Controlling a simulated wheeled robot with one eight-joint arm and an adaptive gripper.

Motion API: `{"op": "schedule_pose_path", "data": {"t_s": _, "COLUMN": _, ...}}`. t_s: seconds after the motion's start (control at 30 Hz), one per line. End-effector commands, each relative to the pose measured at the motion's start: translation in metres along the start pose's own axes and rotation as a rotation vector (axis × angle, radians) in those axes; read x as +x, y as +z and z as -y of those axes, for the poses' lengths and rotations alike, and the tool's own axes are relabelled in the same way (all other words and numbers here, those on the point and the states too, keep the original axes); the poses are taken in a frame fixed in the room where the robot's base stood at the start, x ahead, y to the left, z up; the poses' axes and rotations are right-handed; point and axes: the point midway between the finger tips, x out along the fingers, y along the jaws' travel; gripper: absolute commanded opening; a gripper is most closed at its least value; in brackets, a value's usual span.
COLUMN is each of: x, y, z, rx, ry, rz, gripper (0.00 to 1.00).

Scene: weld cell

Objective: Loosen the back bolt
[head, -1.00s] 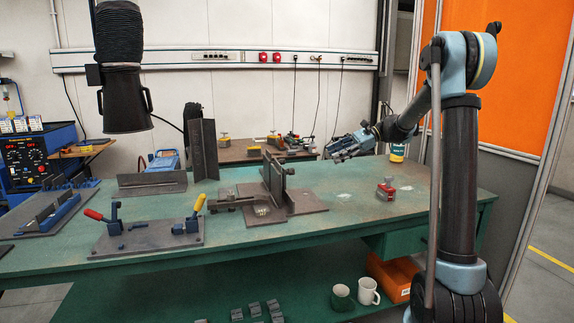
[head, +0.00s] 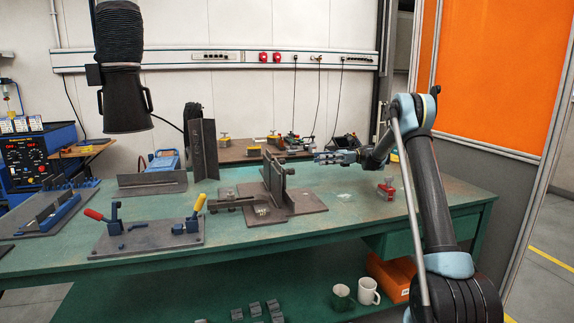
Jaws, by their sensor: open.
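A dark metal fixture (head: 308,200) stands near the middle of the green bench, with an upright plate (head: 273,178) on it. A small dark bolt-like part (head: 281,160) juts from the upper right of this plate; at this size I cannot tell for sure that it is the back bolt. My gripper (head: 319,157) is open and level, its fingers pointing left at about the height of that part. It is apart from it in the picture, a short way to the right. Nothing shows between the fingers.
A plate (head: 148,238) with red-handled and yellow-handled clamps lies front left. A tall dark angle piece (head: 204,150) stands behind. A small red device (head: 386,189) sits on the bench's right, below my arm. A dark extraction hood (head: 124,100) hangs above left.

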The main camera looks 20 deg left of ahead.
Motion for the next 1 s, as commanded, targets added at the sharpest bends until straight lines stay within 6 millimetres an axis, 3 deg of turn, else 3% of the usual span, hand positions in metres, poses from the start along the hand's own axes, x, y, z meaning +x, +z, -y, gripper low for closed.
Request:
{"op": "schedule_pose_path", "data": {"t_s": 0.8, "x": 0.134, "y": 0.000, "z": -0.001, "rx": -0.001, "ry": 0.002, "rz": -0.001, "gripper": 0.43}}
{"op": "schedule_pose_path", "data": {"t_s": 1.0, "x": 0.159, "y": 0.000, "z": 0.000, "rx": -0.001, "ry": 0.001, "rz": -0.001, "gripper": 0.43}}
